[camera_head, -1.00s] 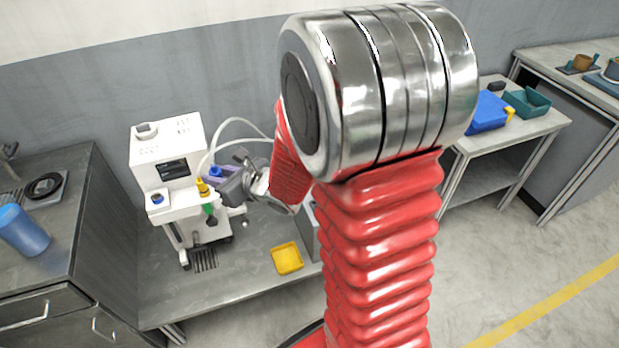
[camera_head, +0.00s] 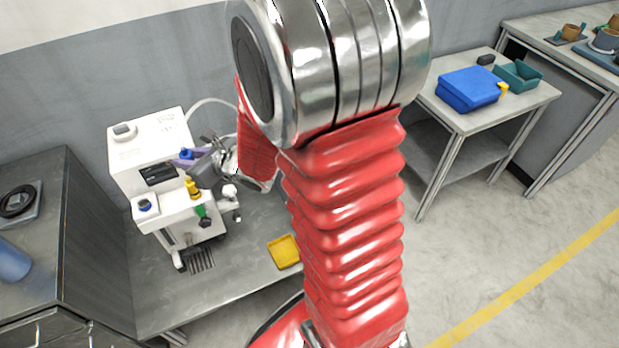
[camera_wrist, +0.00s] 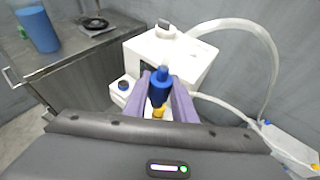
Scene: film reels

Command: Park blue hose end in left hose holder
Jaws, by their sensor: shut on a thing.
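The blue hose end (camera_wrist: 160,82) is between the purple fingers of my gripper (camera_wrist: 168,100), which is shut on it; it points up in the wrist view. In the head view the blue hose end (camera_head: 186,153) and my gripper (camera_head: 192,160) are in front of the upper part of the white machine (camera_head: 150,135). A yellow fitting (camera_head: 193,187) on the machine is just below the gripper, with a green fitting (camera_head: 203,212) under it. I cannot make out the left hose holder clearly; my gripper hides part of the machine front.
The machine has a blue round knob (camera_head: 145,205) at its front left. Clear hoses (camera_wrist: 255,45) arc at the right. A yellow tray (camera_head: 284,252) lies on the grey bench (camera_head: 215,285). A dark cabinet (camera_head: 85,240) stands at left with a blue cylinder (camera_head: 12,262).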

